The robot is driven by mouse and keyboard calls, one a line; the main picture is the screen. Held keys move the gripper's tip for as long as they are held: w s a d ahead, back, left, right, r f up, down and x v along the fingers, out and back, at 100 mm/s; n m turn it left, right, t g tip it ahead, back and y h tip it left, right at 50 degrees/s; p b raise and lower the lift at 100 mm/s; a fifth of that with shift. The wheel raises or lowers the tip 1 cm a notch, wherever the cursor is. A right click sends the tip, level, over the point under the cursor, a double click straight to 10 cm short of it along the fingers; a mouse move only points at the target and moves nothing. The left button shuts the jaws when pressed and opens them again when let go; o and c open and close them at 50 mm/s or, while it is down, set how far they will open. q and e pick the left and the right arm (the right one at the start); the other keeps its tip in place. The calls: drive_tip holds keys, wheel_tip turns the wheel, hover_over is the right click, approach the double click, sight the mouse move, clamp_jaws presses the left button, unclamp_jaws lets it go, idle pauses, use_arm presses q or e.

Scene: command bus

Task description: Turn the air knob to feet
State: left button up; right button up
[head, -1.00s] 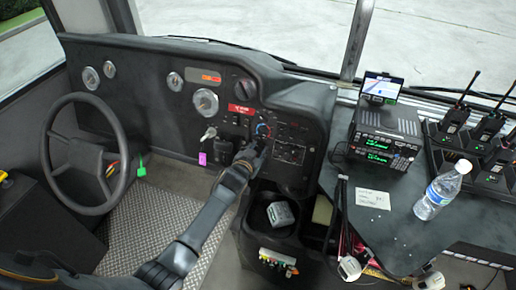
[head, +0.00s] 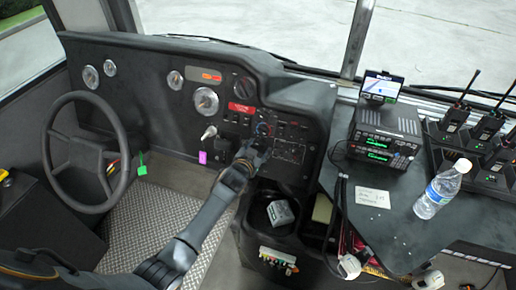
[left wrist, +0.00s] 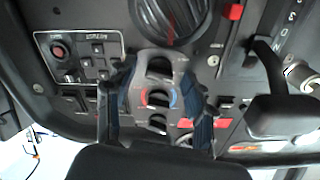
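The grey climate panel (left wrist: 158,85) with three dark knobs in a column lies between my fingers in the left wrist view. The middle knob (left wrist: 158,98) has a red and a blue arc beside it. Another knob (left wrist: 158,67) lies above it in that view, and a third (left wrist: 157,122) below. I cannot read which is the air knob. In the head view the panel (head: 263,129) is on the dashboard, just beyond my left gripper (head: 254,151). The left gripper (left wrist: 158,120) is open, with one finger on each side of the panel. Contact is unclear. My right gripper is out of view.
A big black dial (left wrist: 170,18) and a lever (left wrist: 268,65) are close by in the left wrist view. The steering wheel (head: 86,152) is at left. A bin (head: 270,212) sits below the panel. A radio (head: 385,140) and bottle (head: 440,190) stand at right.

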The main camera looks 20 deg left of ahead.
use_arm(q)
drive_tip(key=shift+s, duration=0.1)
drive_tip(key=v, duration=1.1)
drive_tip(key=shift+s+r, duration=0.15)
drive_tip(key=shift+s, duration=0.25)
